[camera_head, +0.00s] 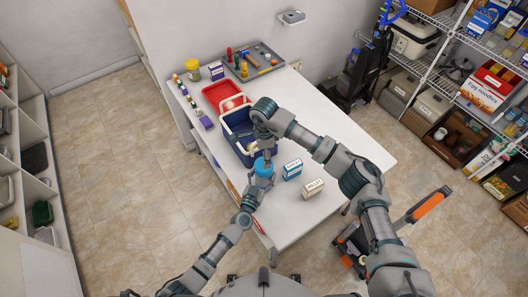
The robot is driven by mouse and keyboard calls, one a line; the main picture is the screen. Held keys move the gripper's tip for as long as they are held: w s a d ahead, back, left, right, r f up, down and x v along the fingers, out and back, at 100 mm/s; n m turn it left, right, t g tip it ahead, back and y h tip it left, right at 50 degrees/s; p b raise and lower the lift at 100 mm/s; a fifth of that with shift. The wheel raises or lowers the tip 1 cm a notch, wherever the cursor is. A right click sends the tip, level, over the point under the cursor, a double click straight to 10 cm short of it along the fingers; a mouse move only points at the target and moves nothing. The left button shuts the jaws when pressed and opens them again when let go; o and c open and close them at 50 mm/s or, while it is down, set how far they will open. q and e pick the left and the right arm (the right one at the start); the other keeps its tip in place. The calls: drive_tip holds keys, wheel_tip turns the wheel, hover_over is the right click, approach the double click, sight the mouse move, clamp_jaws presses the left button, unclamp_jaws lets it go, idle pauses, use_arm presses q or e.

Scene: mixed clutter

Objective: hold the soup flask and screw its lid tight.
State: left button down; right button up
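The soup flask (264,171) is a small light-blue upright vessel near the left edge of the white table, in front of the dark blue crate. My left gripper (260,182) comes from below and is at the flask's lower body, seemingly closed around it. My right gripper (267,152) points down from above, at the flask's top. The lid is mostly hidden by the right gripper, and its fingers are too small to tell whether they are shut on the lid.
The dark blue crate (232,122) stands just behind the flask. Two small boxes, one blue-and-white (292,170) and one cream (313,188), stand to its right. A red tray (221,95) and a grey tool tray (262,62) lie farther back. The table's right side is clear.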

sight(264, 177)
wheel_tip(264, 177, down, 8)
drive_tip(key=shift+r, duration=0.1)
idle(0.4)
drive_tip(key=c, duration=1.2)
drive_tip(key=m, duration=0.6)
drive_tip(key=shift+m, duration=0.4)
drive_tip(key=m, duration=0.5)
drive_tip(key=o, duration=1.3)
drive_tip(key=shift+c, duration=0.2)
